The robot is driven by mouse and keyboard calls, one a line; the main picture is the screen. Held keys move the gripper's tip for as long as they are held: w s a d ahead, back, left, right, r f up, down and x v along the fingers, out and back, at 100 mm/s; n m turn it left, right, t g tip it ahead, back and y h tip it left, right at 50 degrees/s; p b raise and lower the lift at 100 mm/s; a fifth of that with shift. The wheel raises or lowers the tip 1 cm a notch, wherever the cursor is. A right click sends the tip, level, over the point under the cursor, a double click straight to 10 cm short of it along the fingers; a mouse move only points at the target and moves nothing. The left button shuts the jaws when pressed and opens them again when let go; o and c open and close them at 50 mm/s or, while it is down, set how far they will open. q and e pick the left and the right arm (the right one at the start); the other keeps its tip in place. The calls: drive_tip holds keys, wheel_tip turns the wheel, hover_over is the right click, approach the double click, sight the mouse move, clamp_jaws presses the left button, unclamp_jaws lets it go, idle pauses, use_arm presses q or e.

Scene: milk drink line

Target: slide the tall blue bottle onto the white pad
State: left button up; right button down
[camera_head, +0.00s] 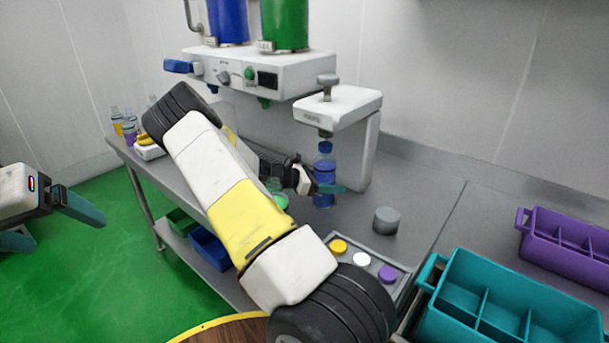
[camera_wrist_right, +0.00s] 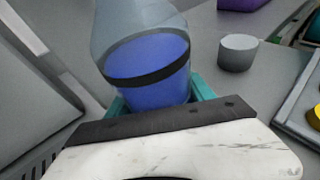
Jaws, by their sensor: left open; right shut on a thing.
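The tall blue bottle (camera_head: 324,171) stands upright on the grey bench, beneath the head of the white press-like machine (camera_head: 338,104). In the right wrist view, the bottle (camera_wrist_right: 150,62) shows clear walls, blue contents and a dark band. My right gripper (camera_head: 328,188) is shut on the bottle's lower part; its teal fingers (camera_wrist_right: 160,98) lie on either side of it. I cannot make out the white pad; the bottle's base and what lies under it are partly hidden. My left gripper (camera_head: 68,232) is open and empty at the far left, over the green floor, away from the bench.
A grey cylinder (camera_head: 386,220) stands right of the bottle. A tray (camera_head: 399,277) with yellow, white and purple caps is nearer. Teal (camera_head: 455,262) and purple (camera_head: 517,222) crates are at right. The dispenser (camera_head: 262,73) is behind. My right arm hides much of the bench.

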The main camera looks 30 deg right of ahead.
drive_tip(key=shift+c, duration=1.5)
unclamp_jaws()
drive_tip(key=shift+a, duration=0.15)
drive_tip(key=v, duration=0.7)
drive_tip(key=shift+w+a+r, duration=0.1)
drive_tip(key=shift+w+a, duration=0.15)
drive_tip(key=shift+a, duration=0.95)
drive_tip(key=shift+w+a, duration=0.3)
drive_tip(key=shift+a, duration=0.95)
drive_tip(key=shift+w+a+r, duration=0.1)
drive_tip(key=shift+w+a, duration=0.15)
drive_tip(key=shift+a, duration=0.95)
